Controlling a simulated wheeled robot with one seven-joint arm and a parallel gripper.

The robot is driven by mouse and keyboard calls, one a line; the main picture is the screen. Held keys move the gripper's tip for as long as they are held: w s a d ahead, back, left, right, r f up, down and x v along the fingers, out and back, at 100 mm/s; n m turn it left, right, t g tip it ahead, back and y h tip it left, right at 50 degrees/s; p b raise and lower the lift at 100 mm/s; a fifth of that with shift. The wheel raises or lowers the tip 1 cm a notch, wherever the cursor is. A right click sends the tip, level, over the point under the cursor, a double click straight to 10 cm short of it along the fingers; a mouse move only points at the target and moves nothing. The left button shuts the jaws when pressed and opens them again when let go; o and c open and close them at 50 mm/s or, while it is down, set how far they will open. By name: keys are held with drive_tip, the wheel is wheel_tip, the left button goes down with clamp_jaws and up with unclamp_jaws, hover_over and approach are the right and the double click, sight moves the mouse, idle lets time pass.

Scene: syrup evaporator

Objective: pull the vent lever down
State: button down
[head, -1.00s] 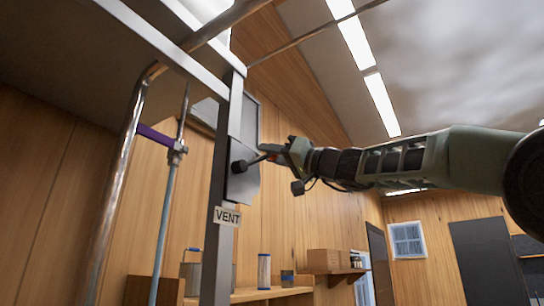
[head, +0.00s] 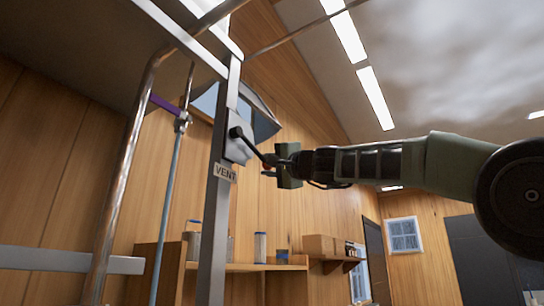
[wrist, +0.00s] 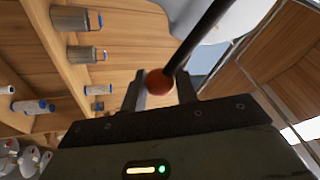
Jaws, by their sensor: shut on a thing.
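The vent lever (head: 250,146) is a thin black rod on a round black pivot, on a grey plate on the metal post. It slopes down to the right from the pivot. In the wrist view the black rod (wrist: 202,38) ends in an orange-red ball knob (wrist: 159,81). My gripper (head: 268,163) is shut on the lever at its knob end, which it hides in the head view. In the wrist view the fingers of my gripper (wrist: 160,92) stand on either side of the knob. A VENT label (head: 225,173) is on the post below the pivot.
The metal post (head: 213,235) and a bent pipe (head: 124,170) stand left of my gripper. A tilted grey flap (head: 262,117) is behind the lever. A wooden shelf (head: 245,267) with containers is below. The space under my arm looks clear.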

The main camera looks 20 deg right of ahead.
drive_tip(key=shift+s+a+f+m+h, duration=0.15)
drive_tip(key=shift+a+f+m+h, duration=0.15)
drive_tip(key=shift+f+m, duration=0.4)
drive_tip(key=shift+s+a+f+m+h, duration=0.2)
drive_tip(key=shift+f+m+h, duration=0.2)
drive_tip(key=shift+m, duration=0.35)
drive_tip(key=shift+s+a+f+m+h, duration=0.2)
drive_tip(key=shift+f+m+h, duration=0.1)
drive_tip(key=shift+f+m, duration=0.4)
drive_tip(key=c, duration=1.1)
unclamp_jaws()
drive_tip(key=b+v, duration=1)
drive_tip(key=v, duration=0.7)
drive_tip(key=shift+s+b, duration=0.15)
drive_tip(key=shift+b, duration=0.15)
